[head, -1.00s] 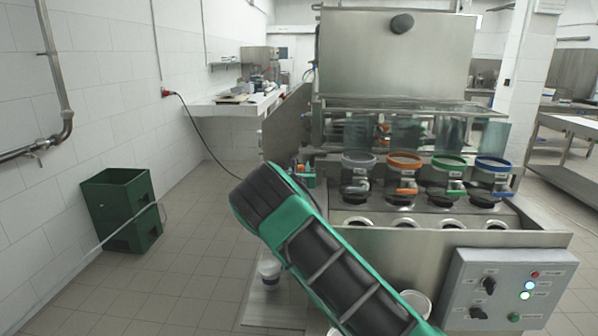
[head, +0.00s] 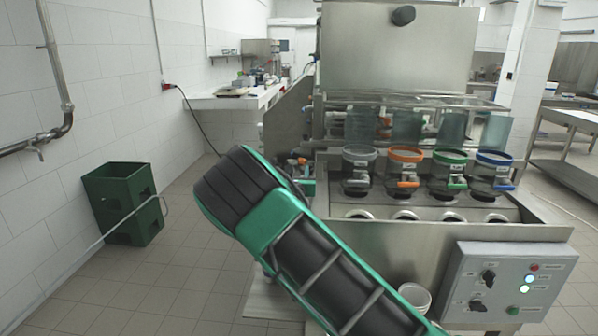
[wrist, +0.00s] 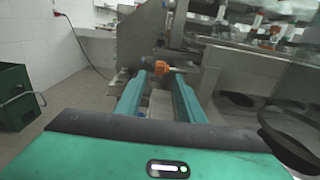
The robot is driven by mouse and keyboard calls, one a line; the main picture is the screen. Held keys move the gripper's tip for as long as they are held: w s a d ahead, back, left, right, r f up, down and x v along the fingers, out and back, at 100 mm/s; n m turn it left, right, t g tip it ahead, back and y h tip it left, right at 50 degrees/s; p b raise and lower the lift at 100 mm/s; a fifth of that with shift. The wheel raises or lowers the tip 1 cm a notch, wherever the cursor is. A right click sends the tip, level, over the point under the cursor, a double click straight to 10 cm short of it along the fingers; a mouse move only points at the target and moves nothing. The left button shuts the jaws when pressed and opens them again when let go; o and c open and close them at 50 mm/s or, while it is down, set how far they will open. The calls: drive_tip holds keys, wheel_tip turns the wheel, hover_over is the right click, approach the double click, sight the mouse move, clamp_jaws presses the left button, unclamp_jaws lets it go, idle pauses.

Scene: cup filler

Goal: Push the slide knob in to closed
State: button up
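An orange knob (wrist: 162,67) on a short horizontal fitting shows in the wrist view, at the left side of the steel filling machine. In the head view a small orange part (head: 297,161) shows at the machine's left edge, just beyond my arm; it looks like the same knob. My gripper (wrist: 156,76) is open, with its two teal fingers pointing forward at the knob. The knob appears between and just beyond the fingertips; I cannot tell whether they touch it. In the head view my arm hides most of the gripper.
Cups with coloured rims (head: 404,156) stand on the machine's deck. A control box (head: 508,284) is at the front right. A green crate (head: 122,203) stands on the floor by the left wall. Tiled floor (head: 190,270) left of my arm is free.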

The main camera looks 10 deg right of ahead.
sight(301, 162)
drive_tip(key=shift+s, duration=0.2)
drive_tip(key=shift+c, duration=0.7)
drive_tip(key=shift+r, duration=0.1)
drive_tip(key=c, duration=0.5)
drive_tip(key=shift+w+a+r+m, duration=0.1)
drive_tip(key=shift+a+m, duration=0.05)
drive_tip(key=shift+m, duration=0.25)
clamp_jaws()
drive_tip(key=w+a+f+m+g+h, duration=0.15)
drive_tip(key=a+m, duration=0.35)
drive_tip(key=m, duration=0.5)
drive_tip(key=s+a+m+g+h, duration=0.1)
drive_tip(key=a+m+h, duration=0.25)
drive_tip(key=m, duration=0.65)
drive_tip(key=w+d+y, duration=0.1)
drive_tip(key=w+d, duration=0.6)
drive_tip(key=d, duration=0.1)
drive_tip(key=shift+w+r, duration=0.15)
drive_tip(key=shift+w, duration=0.2)
